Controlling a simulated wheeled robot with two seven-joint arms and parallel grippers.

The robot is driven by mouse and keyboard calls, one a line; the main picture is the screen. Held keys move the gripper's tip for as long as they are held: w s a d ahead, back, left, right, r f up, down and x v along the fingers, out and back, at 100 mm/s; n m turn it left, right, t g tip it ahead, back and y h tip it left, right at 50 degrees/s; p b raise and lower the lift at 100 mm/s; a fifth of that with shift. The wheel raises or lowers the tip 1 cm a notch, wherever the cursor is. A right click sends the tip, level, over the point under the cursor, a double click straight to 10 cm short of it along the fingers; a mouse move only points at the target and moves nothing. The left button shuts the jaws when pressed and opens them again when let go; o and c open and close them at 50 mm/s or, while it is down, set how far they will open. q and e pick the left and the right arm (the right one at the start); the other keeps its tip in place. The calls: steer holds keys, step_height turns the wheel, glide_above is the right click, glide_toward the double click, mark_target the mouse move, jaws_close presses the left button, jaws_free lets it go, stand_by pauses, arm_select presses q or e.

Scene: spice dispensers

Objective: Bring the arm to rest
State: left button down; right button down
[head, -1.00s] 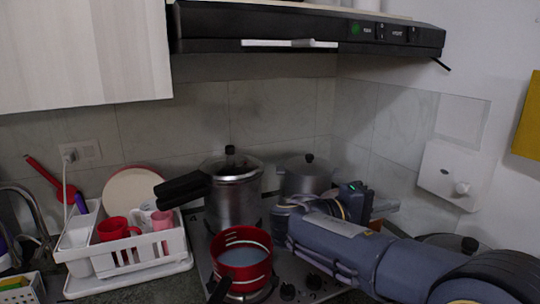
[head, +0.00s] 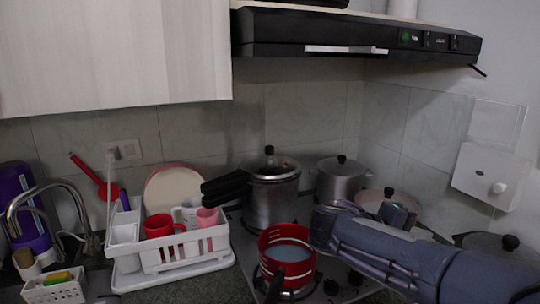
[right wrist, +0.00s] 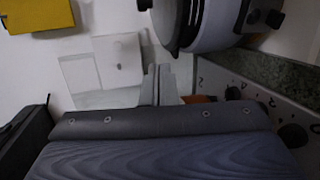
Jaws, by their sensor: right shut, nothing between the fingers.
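My right arm comes in from the lower right in the head view, over the right part of the stove. Its gripper (head: 404,215) is partly hidden behind my wrist, near a pot with a pinkish lid. In the right wrist view the two grey fingers (right wrist: 158,85) are together with nothing between them. They point toward the wall and the white wall box, apart from it as far as I can tell. My left gripper is not in view.
A red pot (head: 287,257), a pressure cooker (head: 271,198) and a lidded pot (head: 340,183) stand on the stove. A white dish rack (head: 185,250) is at left. A white wall box (head: 490,178) hangs at right. The range hood (head: 355,35) is above.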

steer(key=s+d+f+g+y+p, duration=0.15)
steer(key=s+d+f+y, duration=0.25)
steer(key=s+f+y, duration=0.55)
steer(key=s+a+f+m+t+y, duration=0.2)
steer(key=s+a+y, duration=0.2)
steer(key=s+a, duration=0.2)
steer(key=s+a+f+m+t+y+p, duration=0.1)
steer(key=s+a+f+m+y, duration=0.1)
steer(key=s+a, duration=0.4)
steer(key=s+m+y, duration=0.1)
steer(key=s+y, duration=0.1)
steer(key=shift+s+a+f+t+y, duration=0.25)
steer(key=shift+s+a+t+y, duration=0.05)
steer(key=shift+t+y, duration=0.05)
